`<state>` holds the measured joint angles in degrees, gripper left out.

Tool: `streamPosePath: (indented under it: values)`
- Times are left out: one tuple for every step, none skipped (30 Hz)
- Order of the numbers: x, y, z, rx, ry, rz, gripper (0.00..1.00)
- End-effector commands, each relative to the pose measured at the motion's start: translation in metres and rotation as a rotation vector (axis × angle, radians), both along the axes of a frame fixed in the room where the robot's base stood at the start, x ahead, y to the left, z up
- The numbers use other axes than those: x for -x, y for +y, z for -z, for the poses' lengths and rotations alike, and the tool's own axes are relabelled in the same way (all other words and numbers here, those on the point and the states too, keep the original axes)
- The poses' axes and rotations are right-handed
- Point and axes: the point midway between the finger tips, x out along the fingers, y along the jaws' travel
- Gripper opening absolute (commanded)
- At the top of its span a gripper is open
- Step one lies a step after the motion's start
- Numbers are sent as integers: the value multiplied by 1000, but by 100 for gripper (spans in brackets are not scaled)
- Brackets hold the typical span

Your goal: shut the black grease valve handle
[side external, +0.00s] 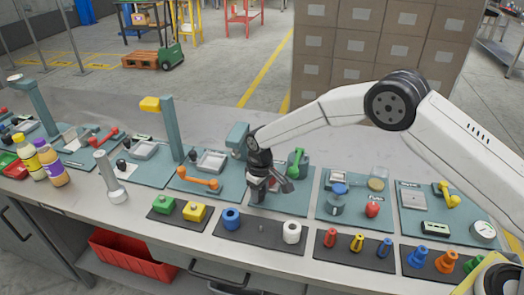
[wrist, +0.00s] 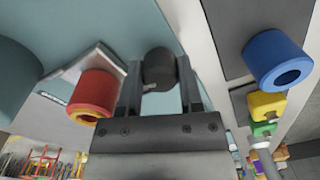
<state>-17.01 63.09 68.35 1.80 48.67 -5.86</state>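My gripper (side external: 256,190) points down at the front of a teal station plate in the side view. In the wrist view, the black grease valve handle (wrist: 158,66) shows as a dark cylinder between the fingertips of my gripper (wrist: 160,80). One finger stands on each side, very close to it. Whether both fingers press on it cannot be told. In the side view, my gripper and wrist hide most of the handle and its valve.
An orange handle (side external: 197,180) lies on the plate to the left, and a green valve handle (side external: 296,162) stands to the right, behind my gripper. A blue ring (side external: 231,218) and a white ring (side external: 292,232) stand on a dark mat in front.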

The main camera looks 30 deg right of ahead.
Motion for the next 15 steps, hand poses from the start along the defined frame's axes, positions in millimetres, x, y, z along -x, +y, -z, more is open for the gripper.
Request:
streamPosePath:
  values:
    - [0, 0, 0, 0, 0, 0, 0]
    - [0, 0, 0, 0, 0, 0, 0]
    - [0, 0, 0, 0, 0, -2, 0]
    - [0, 0, 0, 0, 0, -6, 0]
    - [0, 0, 0, 0, 0, -11, 0]
    - [0, 0, 0, 0, 0, -20, 0]
    - [0, 0, 0, 0, 0, -31, 0]
    - [0, 0, 0, 0, 1, -43, 0]
    - [0, 0, 0, -1, 1, -62, 0]
    - [0, 0, 0, 0, 1, -80, 0]
    - [0, 0, 0, -1, 1, -97, 0]
    - [0, 0, 0, 0, 1, -122, 0]
    - [0, 0, 0, -1, 1, -143, 0]
    - [0, 0, 0, 0, 1, -162, 0]
    - [0, 0, 0, -1, 1, -186, 0]
